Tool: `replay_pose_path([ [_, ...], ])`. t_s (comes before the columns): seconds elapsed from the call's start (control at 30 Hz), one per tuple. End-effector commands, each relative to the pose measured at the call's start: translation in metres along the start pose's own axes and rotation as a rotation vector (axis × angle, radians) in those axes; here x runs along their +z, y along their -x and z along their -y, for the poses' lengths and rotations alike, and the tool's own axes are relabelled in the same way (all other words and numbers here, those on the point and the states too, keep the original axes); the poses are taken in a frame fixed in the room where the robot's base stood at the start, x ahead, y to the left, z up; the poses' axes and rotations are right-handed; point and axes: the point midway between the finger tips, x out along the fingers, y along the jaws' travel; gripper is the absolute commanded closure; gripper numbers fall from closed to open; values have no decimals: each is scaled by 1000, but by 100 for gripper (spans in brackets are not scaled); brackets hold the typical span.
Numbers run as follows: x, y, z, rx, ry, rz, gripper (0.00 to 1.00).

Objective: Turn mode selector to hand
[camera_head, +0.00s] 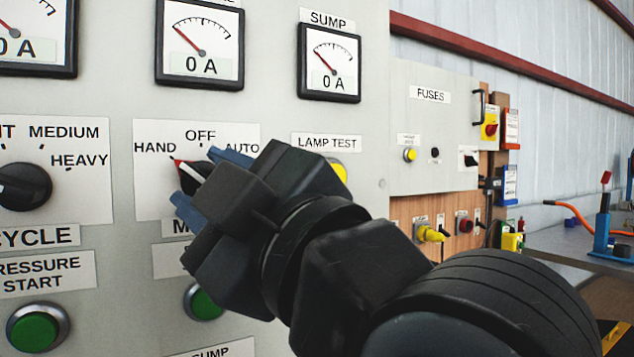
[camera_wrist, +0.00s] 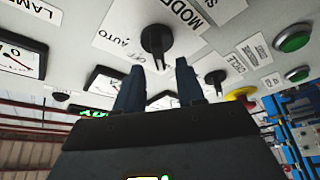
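The mode selector (camera_head: 193,174) is a black knob with a white line and red tip, on a white plate marked HAND, OFF and AUTO. Its red tip points up-left towards HAND. My gripper (camera_head: 196,175) is in front of it, its blue fingers parted, one up-right and one down-left of the knob. In the wrist view the knob (camera_wrist: 156,40) is just beyond and between the open fingertips (camera_wrist: 160,66), with no contact visible. My gripper hides part of the knob and the label below it.
The cycle selector (camera_head: 24,187) is to the left. A yellow lamp test button (camera_head: 339,171) is partly behind my gripper. Green buttons (camera_head: 38,328) are below. Ammeters (camera_head: 200,45) run along the top. A fuse panel (camera_head: 432,125) is farther right.

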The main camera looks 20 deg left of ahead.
Motion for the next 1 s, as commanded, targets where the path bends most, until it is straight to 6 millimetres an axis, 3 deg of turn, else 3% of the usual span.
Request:
replay_pose_path([
  [0.1,2,22,1,2,-1,1,62],
  [0.3,1,48,1,1,0,1,62],
  [0.77,1,55,1,0,-5,2,62],
  [0.87,11,60,3,17,-38,18,62],
  [1.0,44,79,10,83,-147,78,62],
])
